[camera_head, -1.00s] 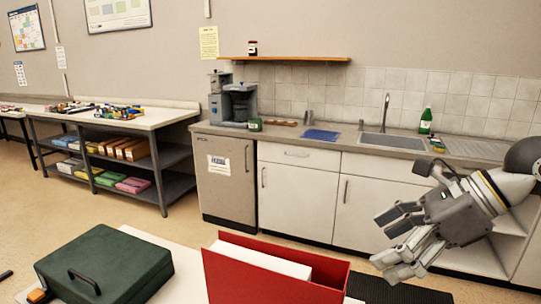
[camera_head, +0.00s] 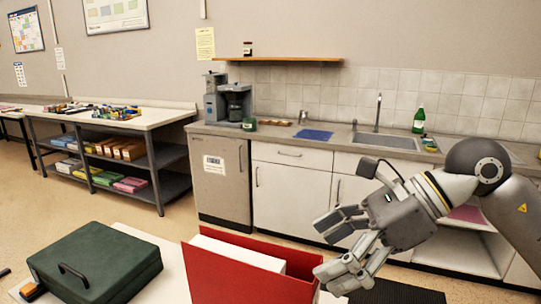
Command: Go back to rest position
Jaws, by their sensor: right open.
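My right gripper (camera_head: 342,247) comes in from the right on its grey and white arm. Its fingers are spread open and empty, pointing left. In the picture it sits just right of and slightly over the edge of a red binder (camera_head: 232,272) on the near table; I cannot tell whether they touch. My left gripper is not in view.
A dark green case (camera_head: 95,265) lies left of the binder on the white table (camera_head: 172,290). Behind stands a kitchen counter with a sink (camera_head: 388,141), coffee machine (camera_head: 236,103) and green bottle (camera_head: 419,120).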

